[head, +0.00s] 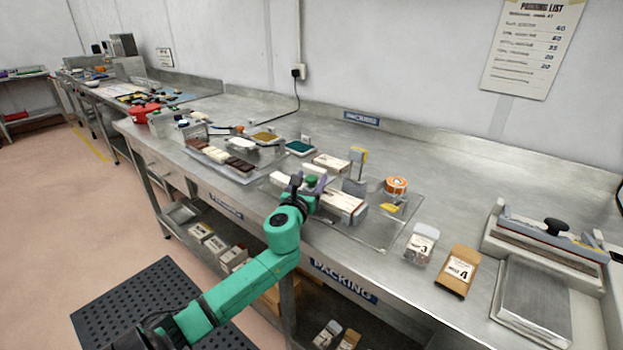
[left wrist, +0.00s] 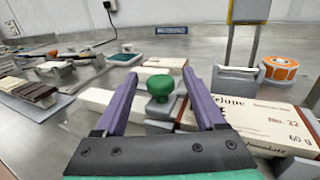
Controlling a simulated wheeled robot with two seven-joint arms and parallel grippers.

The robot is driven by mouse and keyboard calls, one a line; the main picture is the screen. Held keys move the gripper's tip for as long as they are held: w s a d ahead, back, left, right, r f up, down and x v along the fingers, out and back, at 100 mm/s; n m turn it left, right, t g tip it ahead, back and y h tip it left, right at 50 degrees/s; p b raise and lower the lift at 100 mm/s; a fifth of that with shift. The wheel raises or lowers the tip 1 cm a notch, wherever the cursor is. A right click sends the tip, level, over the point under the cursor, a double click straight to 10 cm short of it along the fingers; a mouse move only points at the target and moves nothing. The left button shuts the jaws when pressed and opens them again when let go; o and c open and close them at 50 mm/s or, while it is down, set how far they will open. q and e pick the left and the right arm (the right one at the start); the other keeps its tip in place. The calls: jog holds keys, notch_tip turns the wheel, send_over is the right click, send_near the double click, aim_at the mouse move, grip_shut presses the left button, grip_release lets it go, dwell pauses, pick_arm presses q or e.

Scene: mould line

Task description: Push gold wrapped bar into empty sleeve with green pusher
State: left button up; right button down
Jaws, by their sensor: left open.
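The green pusher shows its round green knob (head: 311,181) close to my left gripper (head: 307,187) in the head view. In the left wrist view the knob (left wrist: 160,84) appears between the two purple fingers of my left gripper (left wrist: 160,92), which is open; I see no clear contact. A cream printed sleeve (left wrist: 262,122) marked No. 22, 60 g lies right of the knob; it also shows in the head view (head: 343,203). I cannot see whether it is empty. A pale bar-like piece (left wrist: 96,97) lies left of the knob. No clearly gold wrapped bar is discernible. My right gripper is out of view.
An orange tape roll (head: 396,186) and a grey stand with a yellow top (head: 357,158) are near the sleeve. Chocolate bars lie on a tray (head: 243,179) at the left. Labelled packs and a sealer (head: 547,240) stand right. Some bare steel bench lies along the front.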

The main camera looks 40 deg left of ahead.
pick_arm(q)
jog(key=shift+w+a, duration=0.15)
jog(key=shift+w, duration=0.25)
jog(key=shift+c, duration=0.4)
grip_shut()
dwell(0.8)
